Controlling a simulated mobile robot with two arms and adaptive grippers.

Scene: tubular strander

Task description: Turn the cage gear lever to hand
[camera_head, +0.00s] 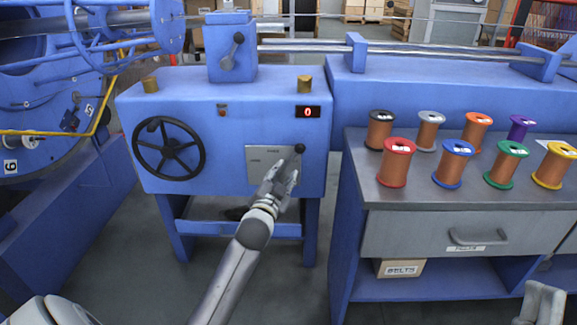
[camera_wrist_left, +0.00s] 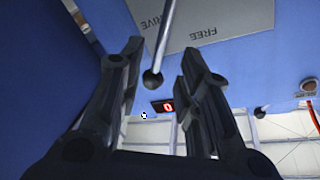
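The gear lever (camera_head: 299,148), a thin rod with a black ball knob, stands in front of a grey label plate (camera_head: 256,160) on the blue cabinet. In the left wrist view the lever's knob (camera_wrist_left: 152,79) hangs between the fingers of my left gripper (camera_wrist_left: 161,55), with a gap on both sides. The words DRIVE and FREE show on the plate (camera_wrist_left: 210,22), upside down. My left gripper (camera_head: 285,170) is open, just below the knob in the head view, and covers part of the plate. A grey part of my right gripper (camera_head: 542,304) shows at the lower right edge.
A black handwheel (camera_head: 168,148) is left of the plate. A red display (camera_head: 307,112) reading 0 is above it. A second lever (camera_head: 232,52) is on the upper block. A workbench (camera_head: 440,195) with several coloured spools stands close on the right.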

